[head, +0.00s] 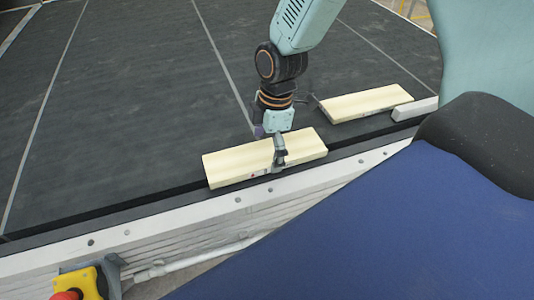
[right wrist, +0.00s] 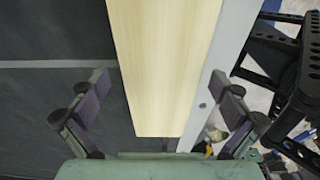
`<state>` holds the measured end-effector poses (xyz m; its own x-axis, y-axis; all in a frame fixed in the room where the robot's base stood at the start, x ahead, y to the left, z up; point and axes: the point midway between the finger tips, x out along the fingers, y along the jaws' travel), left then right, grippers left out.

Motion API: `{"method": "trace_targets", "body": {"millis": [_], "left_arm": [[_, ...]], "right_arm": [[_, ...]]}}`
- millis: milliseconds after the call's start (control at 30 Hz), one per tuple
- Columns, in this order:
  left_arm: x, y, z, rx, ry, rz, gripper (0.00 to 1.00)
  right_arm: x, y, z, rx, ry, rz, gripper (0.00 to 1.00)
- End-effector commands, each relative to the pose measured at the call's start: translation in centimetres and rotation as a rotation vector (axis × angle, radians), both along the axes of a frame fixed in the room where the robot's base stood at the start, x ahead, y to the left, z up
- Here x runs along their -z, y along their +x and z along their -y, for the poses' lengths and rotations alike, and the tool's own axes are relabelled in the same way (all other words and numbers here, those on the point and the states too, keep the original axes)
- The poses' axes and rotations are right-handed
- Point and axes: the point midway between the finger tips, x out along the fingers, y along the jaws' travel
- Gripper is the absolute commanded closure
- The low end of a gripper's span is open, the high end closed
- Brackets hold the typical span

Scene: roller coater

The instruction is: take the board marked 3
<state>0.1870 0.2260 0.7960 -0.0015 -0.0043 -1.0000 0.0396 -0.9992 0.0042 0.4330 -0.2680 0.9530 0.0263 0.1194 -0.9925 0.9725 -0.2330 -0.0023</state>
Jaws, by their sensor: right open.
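A pale wooden board (head: 225,168) lies on the dark belt along its near edge. Small marks show on its near side face, but I cannot read a number. My right gripper (head: 272,146) is above this board, pointing down, one finger in front of its near side. In the right wrist view, the board (right wrist: 165,45) runs between the two spread fingers of the gripper (right wrist: 160,90), with a gap on each side. A second pale board (head: 365,103) lies farther right; no number is readable on it. My left gripper is not in view.
The dark belt (head: 130,90) is wide and clear to the left and behind. A pale metal rail (head: 180,210) runs along its near edge. A light grey bar (head: 415,108) lies beside the second board. A yellow box with a red button (head: 88,284) is at lower left.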

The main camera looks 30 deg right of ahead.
Motion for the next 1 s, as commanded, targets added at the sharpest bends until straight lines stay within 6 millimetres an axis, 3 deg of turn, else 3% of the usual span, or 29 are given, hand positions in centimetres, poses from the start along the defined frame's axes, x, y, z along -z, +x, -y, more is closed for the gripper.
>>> {"method": "trace_targets", "body": {"millis": [133,833,1000], "left_arm": [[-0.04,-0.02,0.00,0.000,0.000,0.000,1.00],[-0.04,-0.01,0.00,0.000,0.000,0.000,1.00],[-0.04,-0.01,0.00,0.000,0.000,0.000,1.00]], "right_arm": [[-0.07,0.02,-0.04,-0.001,0.000,0.000,0.01],[-0.08,0.27,0.45,0.001,0.000,0.000,0.60],[-0.13,0.31,0.44,0.001,0.000,0.001,0.61]]}}
